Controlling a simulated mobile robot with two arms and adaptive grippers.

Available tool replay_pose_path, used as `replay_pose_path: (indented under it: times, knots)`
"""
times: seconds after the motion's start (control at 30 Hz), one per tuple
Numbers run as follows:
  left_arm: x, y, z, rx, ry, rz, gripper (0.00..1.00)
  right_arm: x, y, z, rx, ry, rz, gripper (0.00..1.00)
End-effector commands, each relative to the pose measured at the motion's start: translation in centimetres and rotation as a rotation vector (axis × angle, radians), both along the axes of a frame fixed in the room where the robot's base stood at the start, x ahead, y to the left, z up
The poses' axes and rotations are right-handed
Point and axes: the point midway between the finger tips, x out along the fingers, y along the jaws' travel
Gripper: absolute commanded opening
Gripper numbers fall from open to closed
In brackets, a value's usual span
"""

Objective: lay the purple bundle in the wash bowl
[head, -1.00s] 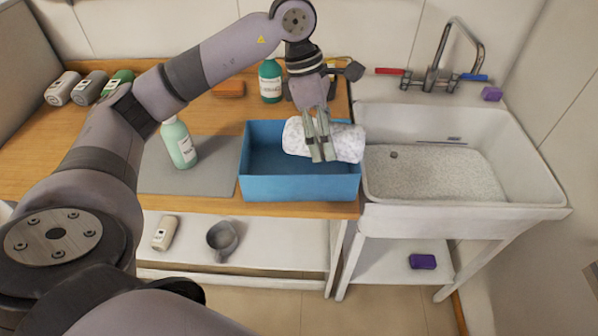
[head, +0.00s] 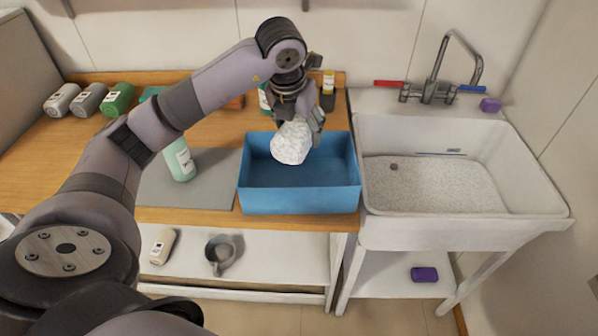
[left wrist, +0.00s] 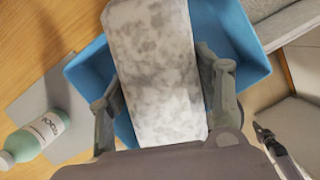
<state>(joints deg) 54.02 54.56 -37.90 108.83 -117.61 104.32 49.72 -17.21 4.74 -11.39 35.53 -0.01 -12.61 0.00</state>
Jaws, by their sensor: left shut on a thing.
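My left gripper (head: 300,120) is shut on a rolled bundle (head: 291,143), white with grey mottling rather than purple. The bundle is seen nearly end-on, over the blue open tub (head: 298,203) on the counter. The tub looks like the wash bowl. In the left wrist view the bundle (left wrist: 152,70) lies between the two fingers of my left gripper (left wrist: 162,95), with the blue tub (left wrist: 90,68) behind it. Whether the bundle touches the tub floor is unclear.
A green bottle (head: 180,160) stands on the grey mat (head: 205,190), left of the tub. A white sink (head: 540,190) with a tap (head: 436,80) is on the right. Purple blocks are on the sink ledge (head: 490,105) and lower shelf (head: 424,274). More bottles stand behind.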

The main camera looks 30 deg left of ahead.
Motion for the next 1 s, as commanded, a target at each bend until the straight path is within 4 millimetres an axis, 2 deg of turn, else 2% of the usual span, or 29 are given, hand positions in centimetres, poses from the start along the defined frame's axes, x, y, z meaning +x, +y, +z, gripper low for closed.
replay_pose_path:
  times: [0.2, 0.33, 0.57, 0.8, 1.0]
  knots:
    - [-0.1, 0.0, -5.6, 0.0, 0.004, -0.001, 0.34, 0.0, -0.1, 1.3, -0.001, 0.0, -0.001, 0.0]
    - [-0.1, -0.1, -8.0, 0.0, 0.002, -0.003, 0.34, 0.0, 0.0, 1.7, 0.0, 0.0, -0.001, 0.0]
    - [0.0, 0.0, -10.0, -0.001, 0.001, -0.002, 0.34, 0.0, 0.0, 2.0, 0.0, 0.0, 0.0, 0.0]
    - [0.0, -0.1, -13.2, -0.001, -0.001, -0.002, 0.34, 0.0, 0.3, 2.7, 0.003, 0.001, -0.001, 0.0]
    - [0.1, -0.1, -13.5, -0.001, -0.003, -0.004, 0.34, 0.0, 0.6, 2.6, 0.007, 0.001, 0.0, 0.0]
